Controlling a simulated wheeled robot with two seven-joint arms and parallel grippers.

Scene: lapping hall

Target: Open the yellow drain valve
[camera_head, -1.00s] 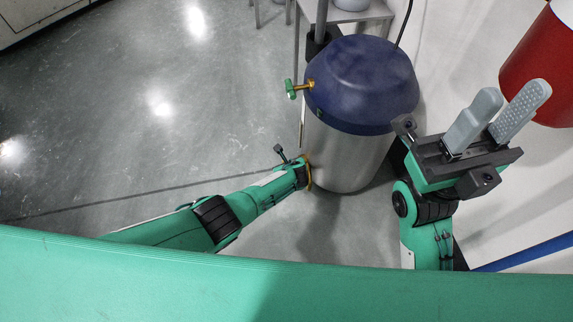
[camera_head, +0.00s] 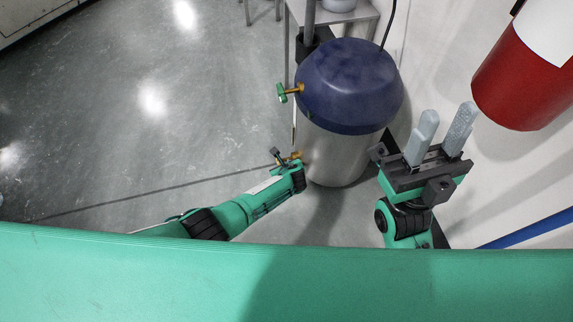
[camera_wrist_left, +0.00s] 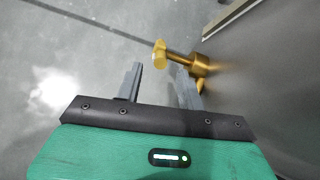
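The yellow drain valve (camera_wrist_left: 198,65) sticks out of the metal tank's lower side in the left wrist view, with its yellow handle (camera_wrist_left: 160,55) toward the left. In the head view the valve (camera_head: 292,157) shows small at the tank's left side. My left gripper (camera_wrist_left: 158,72) is open, its fingers apart just below the handle in the picture. The right finger overlaps the valve's stem; I cannot tell whether it touches. My right gripper (camera_head: 444,114) is open and empty, right of the tank (camera_head: 338,155).
A green-handled valve (camera_head: 283,92) sits higher on the tank, by its blue top (camera_head: 345,80). A red cylinder (camera_head: 525,85) stands at the right. A blue bar (camera_head: 525,229) lies at the lower right. The floor at the left (camera_head: 110,130) is clear.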

